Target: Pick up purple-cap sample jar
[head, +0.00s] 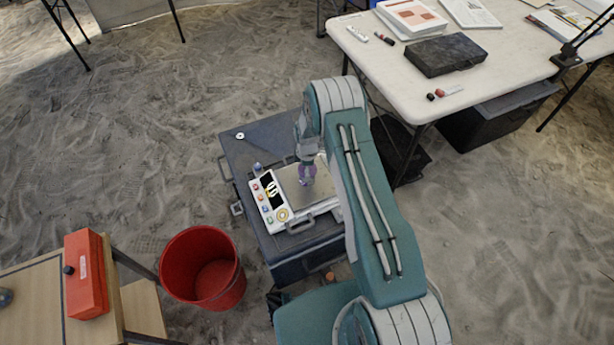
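A small purple item (306,171), which looks like the purple-cap sample jar, is over or on the metal plate of a white instrument like a scale (292,178). My gripper (306,159) points down from above, right at the purple item. The gripper's fingers are small and partly merged with the purple shape. I cannot tell whether they are open around it or shut on it, nor whether the jar touches the plate.
The instrument stands on a dark case (250,145). A small bluish item (257,168) and a small round white item (240,135) are on the case. A red bucket (203,268), a wooden table with a red box (86,275), and a white table (440,95) stand around it.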

